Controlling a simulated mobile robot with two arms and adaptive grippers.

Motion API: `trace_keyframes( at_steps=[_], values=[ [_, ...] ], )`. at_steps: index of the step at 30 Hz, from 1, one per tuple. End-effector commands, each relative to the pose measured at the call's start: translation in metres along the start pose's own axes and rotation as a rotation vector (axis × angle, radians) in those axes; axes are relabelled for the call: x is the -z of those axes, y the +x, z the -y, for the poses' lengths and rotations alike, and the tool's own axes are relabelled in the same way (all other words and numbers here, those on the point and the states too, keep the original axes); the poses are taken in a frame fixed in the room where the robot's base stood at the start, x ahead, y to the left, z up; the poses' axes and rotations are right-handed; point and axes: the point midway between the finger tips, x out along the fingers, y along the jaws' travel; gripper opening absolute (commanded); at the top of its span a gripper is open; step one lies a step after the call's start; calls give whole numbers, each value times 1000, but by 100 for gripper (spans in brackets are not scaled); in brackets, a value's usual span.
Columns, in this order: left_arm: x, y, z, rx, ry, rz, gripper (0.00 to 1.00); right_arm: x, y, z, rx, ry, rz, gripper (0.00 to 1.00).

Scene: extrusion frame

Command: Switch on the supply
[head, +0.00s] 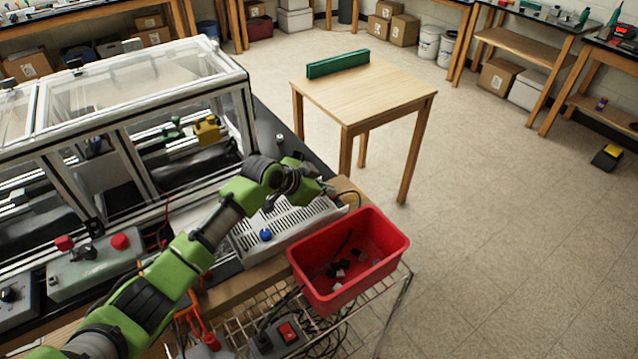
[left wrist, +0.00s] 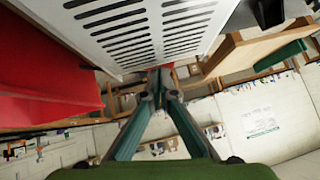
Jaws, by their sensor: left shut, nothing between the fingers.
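A white, slotted metal box (head: 283,226), which looks like the supply, sits on the bench corner with a blue knob (head: 265,235) on it. Its slotted face (left wrist: 140,30) fills the top of the left wrist view. My left gripper (head: 328,189) is at the far right end of the box, partly hidden by its own wrist. In the left wrist view its fingers (left wrist: 160,80) are closed together and empty, close to the box's edge; whether they touch it I cannot tell. A switch on the box is not visible. My right gripper is out of view.
A red bin (head: 350,262) with small dark parts stands right beside the box. Below, a wire shelf holds cables and a grey unit with a red switch (head: 288,333). A framed enclosure (head: 130,110) stands to the left.

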Motion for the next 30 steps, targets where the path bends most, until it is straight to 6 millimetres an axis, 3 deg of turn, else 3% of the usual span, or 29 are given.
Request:
trace_keyframes(
  at_steps=[8, 10, 21, 30],
  values=[
    [36, -28, 4, 3, -3, 0, 0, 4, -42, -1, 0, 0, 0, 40],
    [27, -32, 2, 5, 0, -2, 0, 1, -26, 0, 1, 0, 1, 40],
    [27, -92, -1, 5, 0, -1, 0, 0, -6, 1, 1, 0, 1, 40],
    [28, -120, -2, 5, -2, 0, 0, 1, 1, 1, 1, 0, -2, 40]
  ],
)
